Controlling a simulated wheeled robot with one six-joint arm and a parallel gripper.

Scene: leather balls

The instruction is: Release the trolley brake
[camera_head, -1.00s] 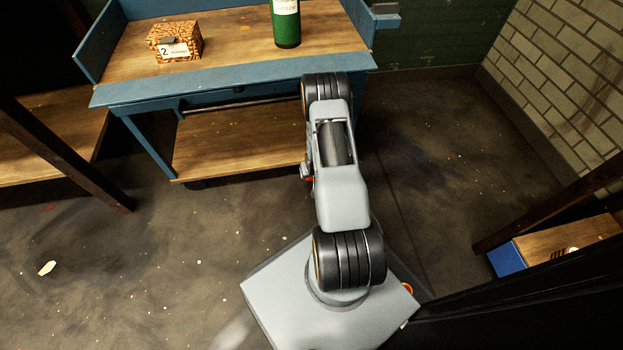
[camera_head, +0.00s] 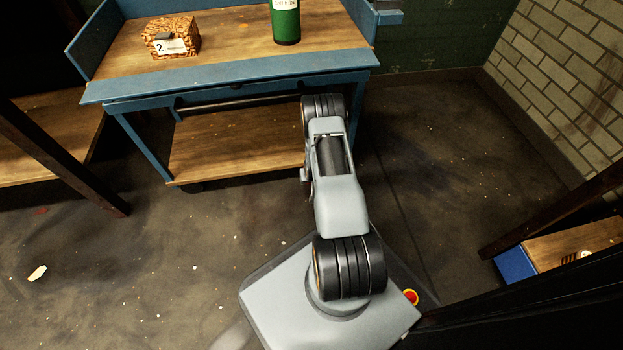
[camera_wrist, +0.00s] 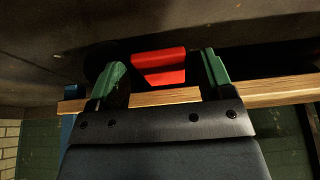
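The blue trolley (camera_head: 230,75) with a wooden top stands ahead in the head view. Its lower wooden shelf (camera_head: 235,145) shows beneath, and the shelf edge also crosses the wrist view (camera_wrist: 160,97). A red brake piece (camera_wrist: 160,67) shows in the wrist view by a dark round shape that looks like a wheel. My gripper (camera_wrist: 161,72) is open, its two green-tipped fingers on either side of the red piece with small gaps in the picture. I cannot tell how far in depth the fingers are from it. My arm hides the gripper and brake in the head view.
On the trolley top are a patterned box (camera_head: 171,37) marked 2 and a green bottle (camera_head: 286,22). A brick wall (camera_head: 560,80) stands at the right. A dark post (camera_head: 60,155) is at the left. The floor (camera_head: 440,150) right of the trolley is clear.

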